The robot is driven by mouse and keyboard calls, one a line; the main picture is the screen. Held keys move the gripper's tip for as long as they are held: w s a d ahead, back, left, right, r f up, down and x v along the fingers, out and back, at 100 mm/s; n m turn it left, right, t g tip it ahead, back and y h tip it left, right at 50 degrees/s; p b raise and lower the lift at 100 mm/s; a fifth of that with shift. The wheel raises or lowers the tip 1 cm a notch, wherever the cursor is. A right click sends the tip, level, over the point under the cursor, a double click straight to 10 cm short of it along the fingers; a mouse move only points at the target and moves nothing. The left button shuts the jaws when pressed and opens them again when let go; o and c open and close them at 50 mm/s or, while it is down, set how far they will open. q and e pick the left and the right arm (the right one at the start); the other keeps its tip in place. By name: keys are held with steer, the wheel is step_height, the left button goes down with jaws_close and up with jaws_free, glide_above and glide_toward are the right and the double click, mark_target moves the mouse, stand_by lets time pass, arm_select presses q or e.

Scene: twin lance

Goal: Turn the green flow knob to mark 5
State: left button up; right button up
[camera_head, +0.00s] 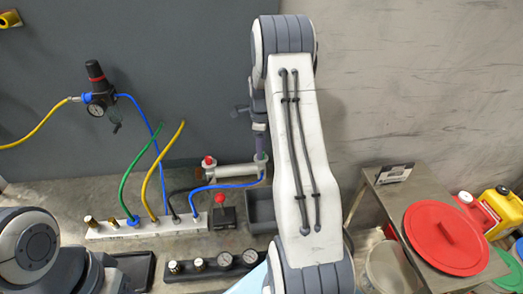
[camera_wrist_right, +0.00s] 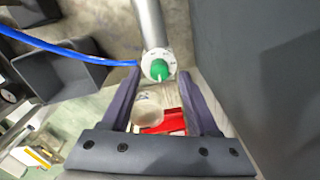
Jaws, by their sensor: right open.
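The green flow knob (camera_wrist_right: 159,70) shows in the right wrist view, set in a white dial ring (camera_wrist_right: 148,58) at the end of a grey cylinder (camera_wrist_right: 150,22). The dial's marks are too small to read. My right gripper (camera_wrist_right: 160,80) is open, its two dark fingers on either side of the knob, with gaps visible. In the head view my right gripper (camera_head: 260,146) points down at the right end of the cylinder (camera_head: 228,172); the knob is hidden there. My left arm shows at the lower left, but its gripper is out of view.
A blue hose (camera_head: 222,186) runs close to the cylinder; it also shows in the wrist view (camera_wrist_right: 70,52). A white manifold (camera_head: 150,227) with hoses and a red-knobbed box (camera_head: 222,215) stand left. A dark bin (camera_head: 259,212) is below. A red lid (camera_head: 445,238) lies right.

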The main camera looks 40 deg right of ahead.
step_height(320, 180, up, 9)
steer(key=b, duration=0.1)
steer(key=shift+b, duration=0.35)
stand_by(0.3)
